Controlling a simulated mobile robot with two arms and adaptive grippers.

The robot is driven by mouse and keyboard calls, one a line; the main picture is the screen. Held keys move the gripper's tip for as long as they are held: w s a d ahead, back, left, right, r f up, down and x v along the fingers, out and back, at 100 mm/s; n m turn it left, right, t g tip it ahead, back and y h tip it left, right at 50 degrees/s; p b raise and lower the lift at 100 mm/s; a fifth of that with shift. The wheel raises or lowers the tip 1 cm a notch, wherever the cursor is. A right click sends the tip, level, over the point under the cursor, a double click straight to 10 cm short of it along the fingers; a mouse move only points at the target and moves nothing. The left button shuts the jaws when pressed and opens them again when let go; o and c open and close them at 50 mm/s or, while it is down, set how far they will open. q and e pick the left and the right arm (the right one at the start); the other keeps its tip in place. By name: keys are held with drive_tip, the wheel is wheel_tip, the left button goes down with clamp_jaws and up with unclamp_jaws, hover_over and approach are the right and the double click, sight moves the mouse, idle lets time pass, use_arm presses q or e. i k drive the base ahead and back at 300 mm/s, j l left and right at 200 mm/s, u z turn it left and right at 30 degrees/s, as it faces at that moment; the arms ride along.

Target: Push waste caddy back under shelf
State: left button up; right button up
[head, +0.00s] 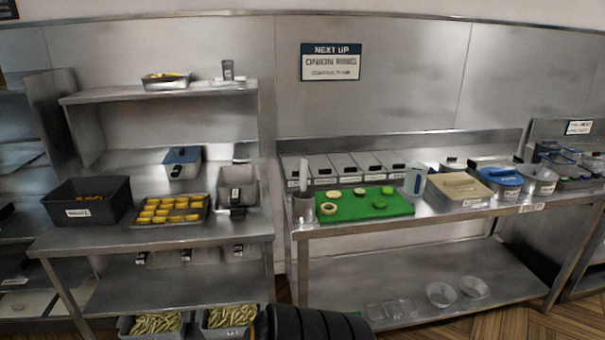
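I cannot tell for certain which container is the waste caddy. A black open bin (88,205) with a white label too small to read stands on the left end of the left steel table, with orange-brown pieces inside. A grey container (237,188) with a dark front handle stands at that table's right end. A raised steel shelf (160,92) spans above the back of the table. Neither gripper is in view. A black ribbed part, probably mine, shows at the bottom centre.
A tray (172,222) of yellow pieces sits between the bin and the grey container. A blue-lidded container (182,162) stands behind it. The right table (340,228) carries a green cutting board (364,206), and several tubs. Tubs of green beans (155,325) sit low at left.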

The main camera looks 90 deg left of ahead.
sight(92, 202)
drive_tip(key=u, duration=4.1)
